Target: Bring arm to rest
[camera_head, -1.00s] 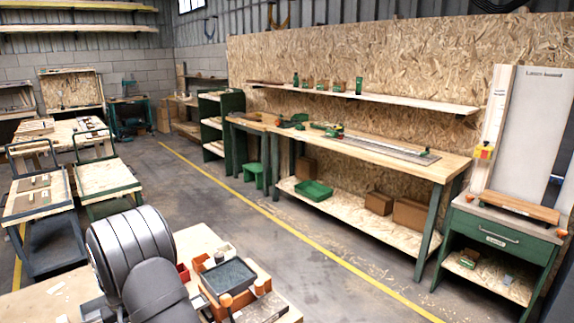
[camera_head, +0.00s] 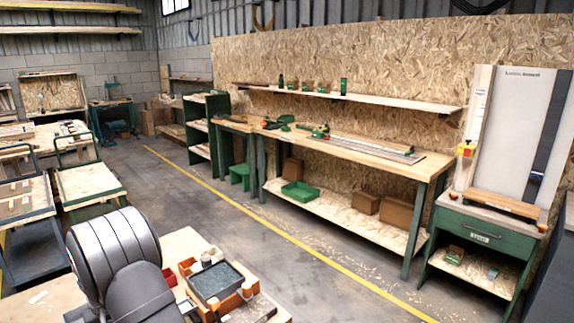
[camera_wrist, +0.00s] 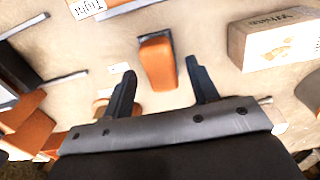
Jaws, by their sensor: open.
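My gripper (camera_wrist: 165,88) shows in the wrist view with its two dark fingers spread apart, so it is open. An orange block-like piece (camera_wrist: 157,62) with a dark end lies beyond and between the fingertips, and nothing is clearly held. In the head view my arm's grey rounded link fills the lower left, over the near bench. My gripper is hidden in the head view.
The near wooden bench (camera_head: 185,243) holds a dark tray (camera_head: 215,281) with orange parts around it. Open floor (camera_head: 300,275) lies beyond the bench.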

